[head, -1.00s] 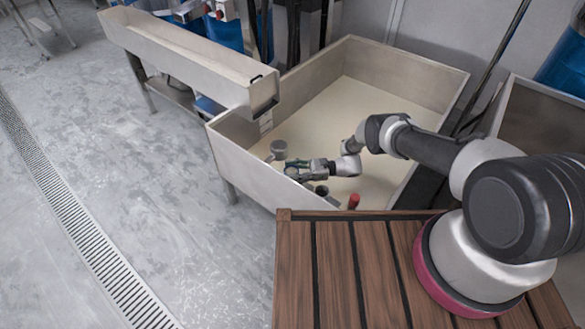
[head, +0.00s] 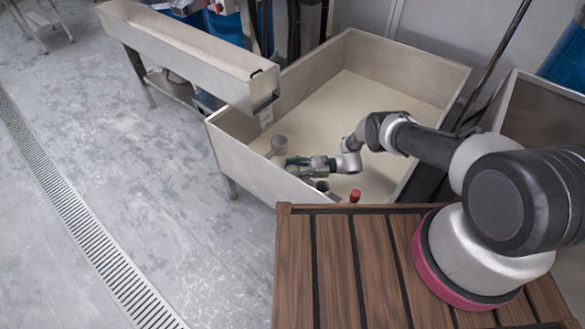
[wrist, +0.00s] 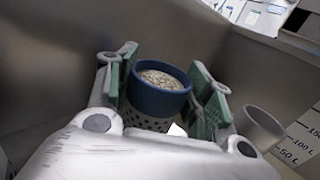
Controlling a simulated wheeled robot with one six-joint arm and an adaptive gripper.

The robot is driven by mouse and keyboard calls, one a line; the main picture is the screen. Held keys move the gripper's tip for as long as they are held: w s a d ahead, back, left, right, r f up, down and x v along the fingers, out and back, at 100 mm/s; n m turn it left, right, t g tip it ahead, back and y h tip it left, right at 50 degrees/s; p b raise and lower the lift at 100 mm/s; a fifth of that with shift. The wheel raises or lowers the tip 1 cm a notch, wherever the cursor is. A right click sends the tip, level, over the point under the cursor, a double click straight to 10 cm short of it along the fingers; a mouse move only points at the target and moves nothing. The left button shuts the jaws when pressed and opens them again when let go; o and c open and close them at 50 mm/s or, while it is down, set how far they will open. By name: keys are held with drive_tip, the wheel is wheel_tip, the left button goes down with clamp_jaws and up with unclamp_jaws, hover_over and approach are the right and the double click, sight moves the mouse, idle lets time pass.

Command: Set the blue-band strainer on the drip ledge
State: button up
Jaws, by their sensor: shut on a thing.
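The blue-band strainer (wrist: 158,98) stands between the green finger pads of my gripper (wrist: 168,100) in the wrist view. It has a wide blue band at the top, a pale perforated body below, and is filled with pale beans or pellets. My gripper is shut on it. In the head view, my gripper (head: 297,165) is low inside the large basin, near its front left wall, and the strainer cannot be made out clearly there. I cannot pick out the drip ledge with certainty in either view.
The basin (head: 255,165) has high pale walls. A grey cup (head: 278,146) stands beside my gripper and shows in the wrist view (wrist: 262,127), near volume markings. A dark cylinder (head: 322,186) and red-topped item (head: 355,195) are near the front wall. A long trough (head: 185,52) overhangs the left corner.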

drive_tip(key=shift+f, duration=0.2)
drive_tip(key=o, duration=1.3)
drive_tip(key=d, duration=0.5)
drive_tip(key=w+d, duration=0.1)
drive_tip(key=d, duration=0.1)
drive_tip(key=shift+d, duration=0.2)
